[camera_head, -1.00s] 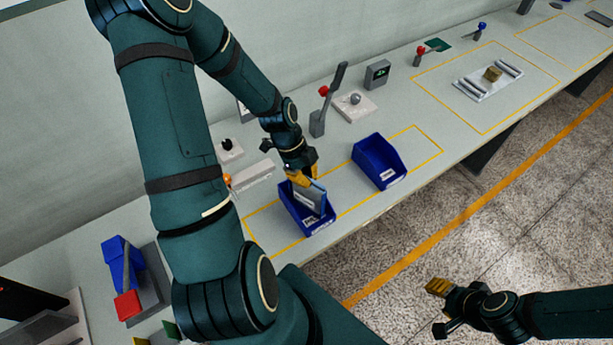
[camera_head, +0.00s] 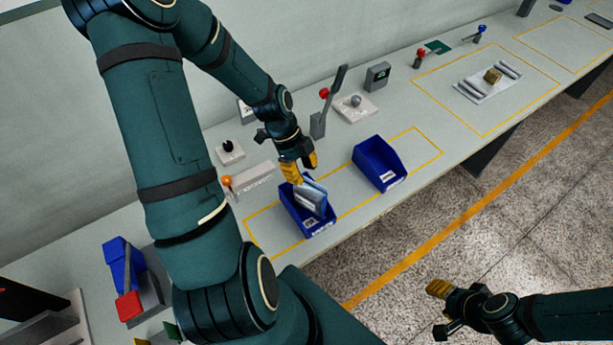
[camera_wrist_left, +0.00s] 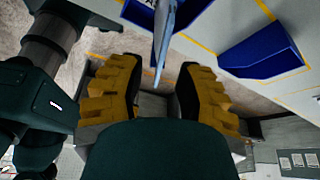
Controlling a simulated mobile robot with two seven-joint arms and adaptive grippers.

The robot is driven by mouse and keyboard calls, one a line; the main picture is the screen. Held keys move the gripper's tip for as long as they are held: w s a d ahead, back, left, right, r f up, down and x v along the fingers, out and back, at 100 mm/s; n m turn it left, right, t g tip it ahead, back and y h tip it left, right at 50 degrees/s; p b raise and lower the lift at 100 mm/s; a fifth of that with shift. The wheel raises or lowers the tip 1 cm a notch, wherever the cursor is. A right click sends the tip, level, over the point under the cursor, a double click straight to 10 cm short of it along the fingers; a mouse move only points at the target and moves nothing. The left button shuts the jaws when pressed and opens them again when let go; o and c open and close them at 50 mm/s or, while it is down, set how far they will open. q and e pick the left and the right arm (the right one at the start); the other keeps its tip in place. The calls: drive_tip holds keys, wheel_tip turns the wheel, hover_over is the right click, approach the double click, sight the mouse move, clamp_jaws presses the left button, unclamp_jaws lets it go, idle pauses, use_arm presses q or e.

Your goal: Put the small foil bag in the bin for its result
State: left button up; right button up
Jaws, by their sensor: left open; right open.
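The small foil bag (camera_head: 311,197), silvery blue-grey, stands tilted inside the left blue bin (camera_head: 294,215), its top edge above the rim. My left gripper (camera_head: 302,170) is open just above the bag, its yellow fingers apart and clear of it. In the left wrist view the bag (camera_wrist_left: 165,22) shows edge-on beyond the gap between the open yellow fingers (camera_wrist_left: 160,85). The second blue bin (camera_head: 380,164) stands to the right and looks empty. My right gripper (camera_head: 440,310) is open and empty over the floor.
A lever with a red knob (camera_head: 324,94), a small display box (camera_head: 377,76) and a white sensor block (camera_head: 354,105) stand behind the bins. A white device with an orange knob (camera_head: 250,178) is to the left. The bench between the bins is clear.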

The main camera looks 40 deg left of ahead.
use_arm(q)
drive_tip(key=v, duration=0.9)
drive_tip(key=d+f+n, duration=0.8)
drive_tip(key=d+n, duration=0.1)
drive_tip(key=d, duration=0.4)
drive_tip(key=d+f+n+t, duration=0.1)
drive_tip(key=d+f+n, duration=0.8)
drive_tip(key=d, duration=0.3)
drive_tip(key=shift+s+d+f+n+t+y+p, duration=0.2)
drive_tip(key=shift+d+f+n+t+y+p, duration=0.1)
drive_tip(key=shift+d+f+n, duration=0.1)
wheel_tip(320, 180, down, 12)
drive_tip(key=b, duration=1.1)
drive_tip(key=shift+s+d, duration=0.2)
drive_tip(key=shift+s, duration=0.05)
